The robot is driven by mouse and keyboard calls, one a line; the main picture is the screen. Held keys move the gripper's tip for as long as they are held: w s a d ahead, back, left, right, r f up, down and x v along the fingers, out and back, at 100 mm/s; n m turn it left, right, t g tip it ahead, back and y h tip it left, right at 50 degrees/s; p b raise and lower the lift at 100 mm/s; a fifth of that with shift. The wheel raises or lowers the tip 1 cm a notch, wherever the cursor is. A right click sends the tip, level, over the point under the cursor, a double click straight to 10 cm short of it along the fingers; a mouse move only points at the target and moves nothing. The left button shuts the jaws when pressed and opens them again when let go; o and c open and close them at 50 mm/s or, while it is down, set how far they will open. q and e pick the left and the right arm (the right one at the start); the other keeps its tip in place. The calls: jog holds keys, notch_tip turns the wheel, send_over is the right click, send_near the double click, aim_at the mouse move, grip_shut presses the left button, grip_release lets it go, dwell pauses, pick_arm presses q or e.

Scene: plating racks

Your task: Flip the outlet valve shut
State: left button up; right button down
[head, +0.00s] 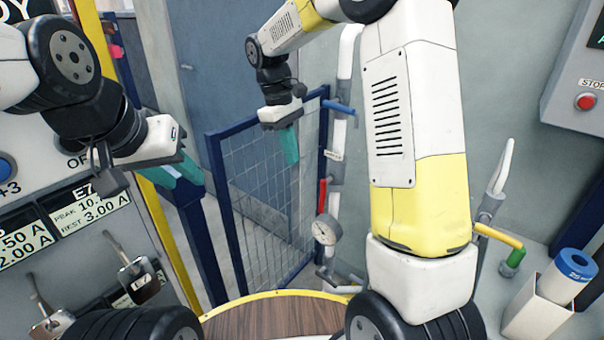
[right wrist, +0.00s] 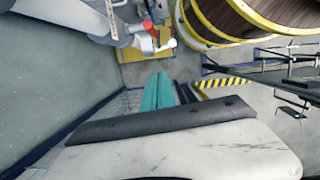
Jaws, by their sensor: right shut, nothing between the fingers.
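A white vertical pipe (head: 335,195) runs beside the mesh gate in the head view. It carries a blue lever (head: 340,107) jutting sideways and a red lever (head: 322,196) standing roughly along the pipe. A yellow lever (head: 498,236) sits on another pipe at right. I cannot read which valve is the outlet. My right gripper (head: 291,160) is shut and empty, up and left of the red lever and apart from both levers. Its teal fingers (right wrist: 158,92) lie together in the right wrist view, below a red handle (right wrist: 150,27). My left gripper (head: 185,172) hangs at left by the panel; its finger gap is unclear.
A round gauge (head: 325,229) sits low on the pipe. A blue-framed mesh gate (head: 262,185) stands behind my right gripper. A labelled panel (head: 95,215) fills the left. A white holder (head: 540,310) with a blue roll (head: 573,268) is at lower right.

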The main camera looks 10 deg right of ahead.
aim_at(322, 197)
jog(key=s+d+f, duration=0.4)
jog(key=f, duration=0.5)
jog(key=shift+d+f, duration=0.3)
jog(key=shift+d, duration=0.1)
